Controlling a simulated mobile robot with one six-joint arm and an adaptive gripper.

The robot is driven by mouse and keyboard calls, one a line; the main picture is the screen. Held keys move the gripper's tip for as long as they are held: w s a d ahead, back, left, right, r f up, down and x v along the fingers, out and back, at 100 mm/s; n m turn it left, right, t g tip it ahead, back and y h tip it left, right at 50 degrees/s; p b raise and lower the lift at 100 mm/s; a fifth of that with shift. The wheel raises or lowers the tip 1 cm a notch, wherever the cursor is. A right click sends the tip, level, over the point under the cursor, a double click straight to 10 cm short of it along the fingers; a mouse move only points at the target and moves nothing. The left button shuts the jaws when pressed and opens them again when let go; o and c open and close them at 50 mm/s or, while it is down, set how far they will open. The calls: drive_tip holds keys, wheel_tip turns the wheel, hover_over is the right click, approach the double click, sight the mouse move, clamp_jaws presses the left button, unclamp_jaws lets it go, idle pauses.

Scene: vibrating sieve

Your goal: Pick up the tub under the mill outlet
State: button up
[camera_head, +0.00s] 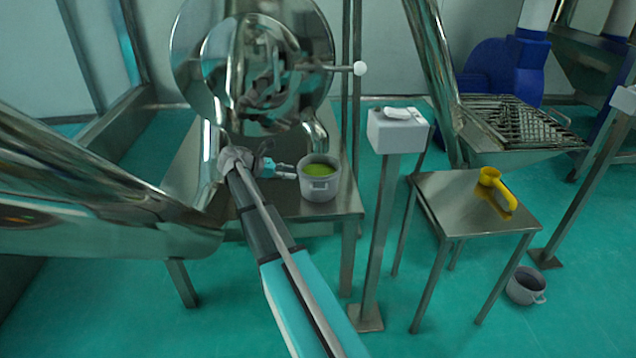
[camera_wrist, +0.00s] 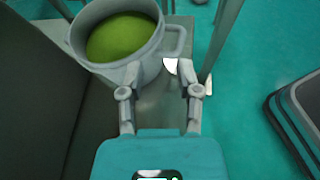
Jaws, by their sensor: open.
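The grey tub (camera_head: 319,188) with green contents stands upright on the metal mill table (camera_head: 345,204), beside the shiny mill (camera_head: 250,60). In the wrist view the tub (camera_wrist: 148,64) is at the upper left, with its looped handle (camera_wrist: 182,42) pointing right. My gripper (camera_head: 284,170) is just left of the tub in the head view. In the wrist view my gripper (camera_wrist: 158,74) is open and empty, its fingertips close to the tub wall and handle. The left fingertip overlaps the wall in the picture; I cannot tell whether they touch.
A slim post with a white box (camera_head: 398,130) stands right of the mill table. A smaller metal table (camera_head: 450,190) holds a yellow scoop (camera_head: 497,188). Another grey tub (camera_head: 525,286) is on the green floor. A sieve grate (camera_head: 515,122) is at the back right.

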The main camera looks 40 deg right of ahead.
drive_tip(key=b, duration=0.2)
approach(330, 178)
drive_tip(key=shift+x, duration=0.85)
drive_tip(key=shift+f, duration=0.2)
drive_tip(key=shift+b+x, duration=1.05)
drive_tip(key=shift+x, duration=1.45)
drive_tip(key=shift+w, duration=0.15)
clamp_jaws()
